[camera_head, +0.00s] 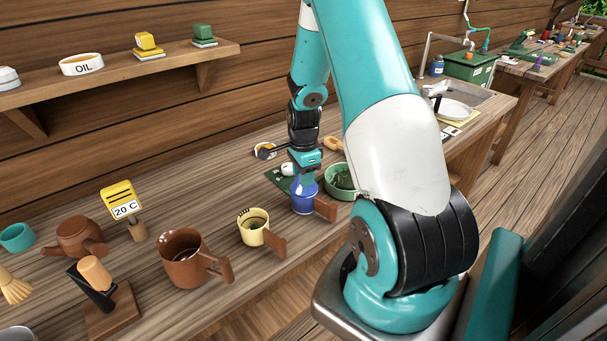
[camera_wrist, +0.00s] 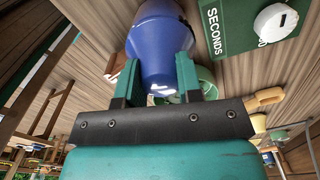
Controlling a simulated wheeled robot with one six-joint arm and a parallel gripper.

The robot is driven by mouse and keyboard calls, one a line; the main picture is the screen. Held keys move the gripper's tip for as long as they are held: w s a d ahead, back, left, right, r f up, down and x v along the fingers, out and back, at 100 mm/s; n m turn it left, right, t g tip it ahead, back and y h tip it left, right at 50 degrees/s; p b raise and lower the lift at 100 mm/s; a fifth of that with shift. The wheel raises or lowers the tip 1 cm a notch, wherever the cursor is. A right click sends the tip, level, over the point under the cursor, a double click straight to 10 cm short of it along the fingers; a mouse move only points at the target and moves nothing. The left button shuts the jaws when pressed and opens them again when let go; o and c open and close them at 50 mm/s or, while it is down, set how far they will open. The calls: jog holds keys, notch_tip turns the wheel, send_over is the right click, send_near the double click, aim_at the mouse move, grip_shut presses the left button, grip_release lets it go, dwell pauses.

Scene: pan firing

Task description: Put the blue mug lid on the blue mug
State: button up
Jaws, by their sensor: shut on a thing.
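The blue mug (camera_head: 304,206) stands upright on the wooden workbench with its brown handle (camera_head: 326,208) pointing right. My gripper (camera_head: 305,176) is directly above it, pointing down, shut on the blue mug lid (camera_head: 298,186). The lid is at the mug's mouth; I cannot tell whether it is fully seated. In the wrist view my gripper's fingers (camera_wrist: 157,82) are on either side of the blue lid (camera_wrist: 160,75), and the blue mug (camera_wrist: 158,32) is beyond it. The mug's rim is mostly hidden.
A green mug (camera_head: 341,181) is close on the right. A yellow mug (camera_head: 250,232) and a brown mug (camera_head: 180,268) stand to the left. A 20 C sign (camera_head: 122,201) is farther left.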

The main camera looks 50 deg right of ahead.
jog(key=shift+f, duration=0.25)
jog(key=o, duration=1)
notch_tip(320, 180, up, 18)
jog(key=b, duration=0.2)
jog(key=shift+f, duration=0.25)
